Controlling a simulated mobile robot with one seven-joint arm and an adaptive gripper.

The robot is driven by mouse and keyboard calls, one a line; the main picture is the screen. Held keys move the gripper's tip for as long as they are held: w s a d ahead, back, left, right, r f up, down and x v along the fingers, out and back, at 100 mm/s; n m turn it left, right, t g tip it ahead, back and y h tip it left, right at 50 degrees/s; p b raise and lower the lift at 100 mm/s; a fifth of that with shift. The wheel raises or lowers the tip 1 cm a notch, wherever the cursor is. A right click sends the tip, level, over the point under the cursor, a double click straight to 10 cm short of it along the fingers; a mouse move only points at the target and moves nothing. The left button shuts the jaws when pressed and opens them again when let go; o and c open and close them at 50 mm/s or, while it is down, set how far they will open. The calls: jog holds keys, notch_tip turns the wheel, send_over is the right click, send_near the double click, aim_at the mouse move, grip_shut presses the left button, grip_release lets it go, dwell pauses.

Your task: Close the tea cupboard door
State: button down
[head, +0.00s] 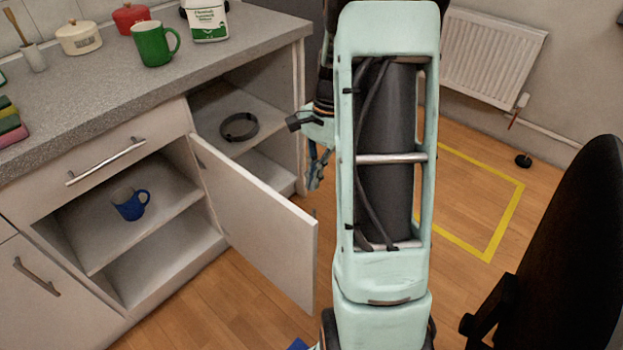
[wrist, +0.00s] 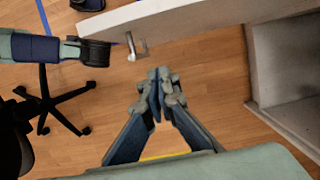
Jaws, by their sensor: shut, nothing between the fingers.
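In the head view a white cupboard door (head: 262,222) stands wide open, swung out into the room from the right side of a low compartment. A blue mug (head: 129,204) stands on that compartment's shelf. In the wrist view the door (wrist: 190,20) crosses the top, with its metal handle (wrist: 136,46) on the side facing my gripper. My gripper (head: 316,183) is on the far side of the door in the head view. It also shows in the wrist view (wrist: 160,84), shut and empty, apart from the door and handle.
A second open compartment with a dark ring (head: 239,127) lies right of the door. A grey worktop (head: 100,92) with a green mug (head: 155,44) is above. A black chair (head: 565,250) stands at right. Wooden floor (head: 465,215) with a yellow outline is clear.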

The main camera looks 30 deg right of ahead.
aim_at(298, 211)
jog(key=a+f+b, duration=0.1)
jog(key=f, duration=0.1)
jog(key=s+a+f, duration=0.1)
jog(key=a+f, duration=0.1)
jog(key=a+f+b, duration=0.1)
jog(key=a+f, duration=0.1)
jog(key=shift+s+f+b, duration=0.15)
jog(key=shift+s+b, duration=0.2)
jog(key=shift+s, duration=0.05)
jog(key=shift+a, duration=0.15)
